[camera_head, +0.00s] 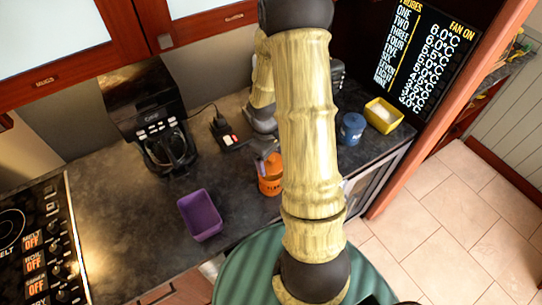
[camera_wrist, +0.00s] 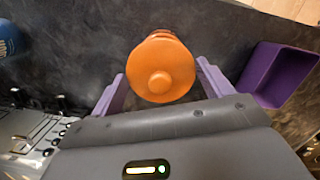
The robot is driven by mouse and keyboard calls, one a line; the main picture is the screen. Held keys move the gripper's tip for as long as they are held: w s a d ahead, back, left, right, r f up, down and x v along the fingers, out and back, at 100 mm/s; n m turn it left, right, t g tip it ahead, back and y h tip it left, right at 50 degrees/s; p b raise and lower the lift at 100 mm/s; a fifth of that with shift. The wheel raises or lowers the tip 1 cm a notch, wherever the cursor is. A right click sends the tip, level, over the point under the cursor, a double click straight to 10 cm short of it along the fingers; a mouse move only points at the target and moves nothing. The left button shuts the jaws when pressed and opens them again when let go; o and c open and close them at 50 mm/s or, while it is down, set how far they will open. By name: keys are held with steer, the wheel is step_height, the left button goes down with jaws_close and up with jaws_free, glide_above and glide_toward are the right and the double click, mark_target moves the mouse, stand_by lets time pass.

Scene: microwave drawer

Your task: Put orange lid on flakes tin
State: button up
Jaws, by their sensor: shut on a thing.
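The orange lid (camera_wrist: 163,70), round with a central knob, sits between the two purple fingers of my gripper (camera_wrist: 161,72) in the wrist view. The fingers are shut on it. The orange flakes tin (camera_head: 269,186), with dark lettering, stands on the dark counter in the head view, just left of my arm. In the wrist view an orange rim shows just beyond the lid, so the lid is over or against the tin. Whether it is seated cannot be told.
A purple bin (camera_head: 200,214) stands left of the tin; it also shows in the wrist view (camera_wrist: 277,75). A blue canister (camera_head: 352,128) and a yellow tub (camera_head: 383,115) stand to the right. A coffee machine (camera_head: 160,130) is at the back left, beside a stove (camera_head: 40,245).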

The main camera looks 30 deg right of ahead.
mark_target(272, 166)
steer(key=shift+f+b, duration=0.85)
steer(key=shift+f, duration=0.65)
steer(key=shift+w, duration=0.1)
steer(key=shift+s, duration=0.25)
steer(key=shift+w+f, duration=0.15)
steer(key=shift+f, duration=0.15)
stand_by(0.8)
steer(key=shift+f, duration=0.1)
steer(key=shift+f, duration=0.15)
steer(key=shift+c, duration=0.9)
